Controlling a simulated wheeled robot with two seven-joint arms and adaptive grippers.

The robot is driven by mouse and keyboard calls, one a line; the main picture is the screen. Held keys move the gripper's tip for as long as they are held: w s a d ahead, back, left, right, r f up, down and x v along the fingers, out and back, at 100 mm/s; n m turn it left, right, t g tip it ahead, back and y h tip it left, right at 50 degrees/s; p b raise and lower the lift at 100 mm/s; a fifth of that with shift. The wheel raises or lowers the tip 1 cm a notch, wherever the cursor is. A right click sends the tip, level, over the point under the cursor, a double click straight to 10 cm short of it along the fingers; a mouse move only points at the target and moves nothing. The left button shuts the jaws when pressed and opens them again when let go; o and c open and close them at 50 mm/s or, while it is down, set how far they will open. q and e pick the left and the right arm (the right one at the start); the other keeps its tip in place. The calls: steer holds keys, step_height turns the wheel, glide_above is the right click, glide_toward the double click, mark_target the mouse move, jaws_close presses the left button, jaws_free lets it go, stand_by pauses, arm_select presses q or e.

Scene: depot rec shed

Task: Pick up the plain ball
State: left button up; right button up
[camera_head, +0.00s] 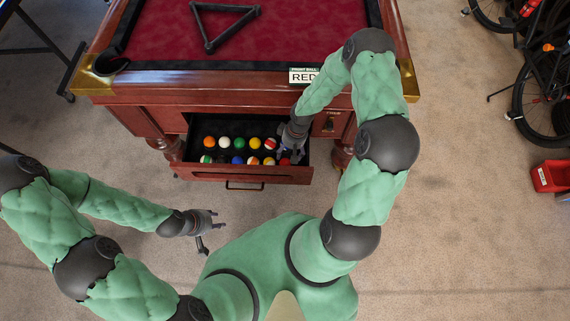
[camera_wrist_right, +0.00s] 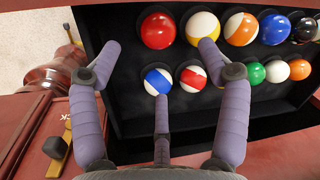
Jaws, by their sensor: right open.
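A plain red ball (camera_wrist_right: 158,31) lies in the front row of the open drawer (camera_head: 297,175), at the row's right end in the head view (camera_head: 285,161). My right gripper (camera_wrist_right: 160,62) is open and empty above the drawer's right end. In its wrist view, two fingertips lie either side of the red ball's column, and the third finger is in front of a blue-striped ball (camera_wrist_right: 158,81). No finger visibly touches the red ball. In the head view the right gripper (camera_head: 290,149) partly hides that end. My left gripper (camera_head: 214,226) is open and empty over the floor.
Several other balls sit in two rows, including yellow-striped (camera_wrist_right: 202,28), red-striped (camera_wrist_right: 193,78) and black (camera_wrist_right: 305,30). A pool table (camera_head: 270,40) stands behind the drawer. A sign (camera_head: 303,76) reads "RED", partly covered.

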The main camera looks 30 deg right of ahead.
mark_target(287, 161)
steer(key=f, duration=0.2)
steer(key=f+b, duration=0.1)
steer(key=shift+a+f, duration=0.3)
steer(key=shift+s+a+f+b, duration=0.15)
steer(key=shift+f+b, duration=0.35)
steer(key=shift+f, duration=0.35)
steer(key=shift+a+f+b, duration=0.1)
steer(key=shift+f+b, duration=0.45)
steer(key=shift+f, duration=0.3)
steer(key=shift+s+a+f+b, duration=0.15)
steer(key=shift+f+b, duration=0.35)
steer(key=shift+f, duration=0.35)
steer(key=c, duration=1.3)
